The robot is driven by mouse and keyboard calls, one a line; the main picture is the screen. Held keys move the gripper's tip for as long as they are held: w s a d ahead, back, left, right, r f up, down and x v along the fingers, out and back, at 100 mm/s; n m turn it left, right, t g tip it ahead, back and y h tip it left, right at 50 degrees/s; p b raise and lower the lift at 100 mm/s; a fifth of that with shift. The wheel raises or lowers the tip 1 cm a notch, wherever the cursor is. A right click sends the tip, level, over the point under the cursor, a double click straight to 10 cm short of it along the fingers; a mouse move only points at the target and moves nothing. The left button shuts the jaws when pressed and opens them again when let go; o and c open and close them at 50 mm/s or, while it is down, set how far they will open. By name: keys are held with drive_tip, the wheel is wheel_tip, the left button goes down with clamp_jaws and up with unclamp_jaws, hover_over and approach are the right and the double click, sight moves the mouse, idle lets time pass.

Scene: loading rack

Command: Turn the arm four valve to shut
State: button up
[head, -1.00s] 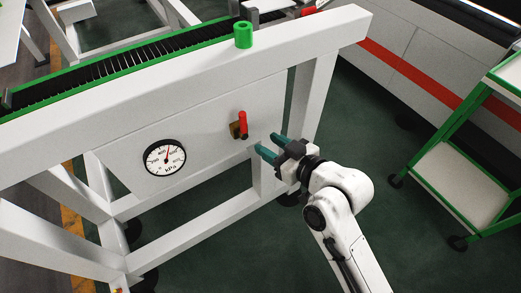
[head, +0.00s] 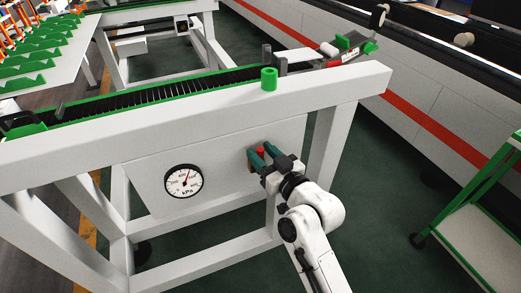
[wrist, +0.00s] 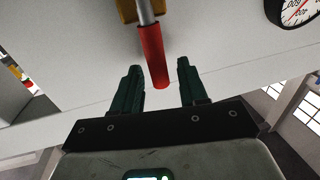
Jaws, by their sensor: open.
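The valve has a red handle on a brass body, mounted on the rack's white panel. In the wrist view the red handle (wrist: 153,58) points from the brass body (wrist: 129,10) toward my gripper, its free end between the two green fingertips. My gripper (wrist: 158,82) is open, with a gap on both sides of the handle. In the head view my gripper (head: 261,154) is at the valve, and only a bit of the red handle (head: 260,151) shows between the fingers.
A round kPa gauge (head: 184,181) sits on the panel left of the valve. A white beam (head: 190,121) runs above, with a green cylinder (head: 269,79) on it. A rack leg (head: 328,145) stands right of my gripper. A green-framed cart (head: 470,230) is farther right.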

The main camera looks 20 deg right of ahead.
drive_tip(key=shift+w+a, duration=0.15)
drive_tip(key=shift+w, duration=0.45)
clamp_jaws()
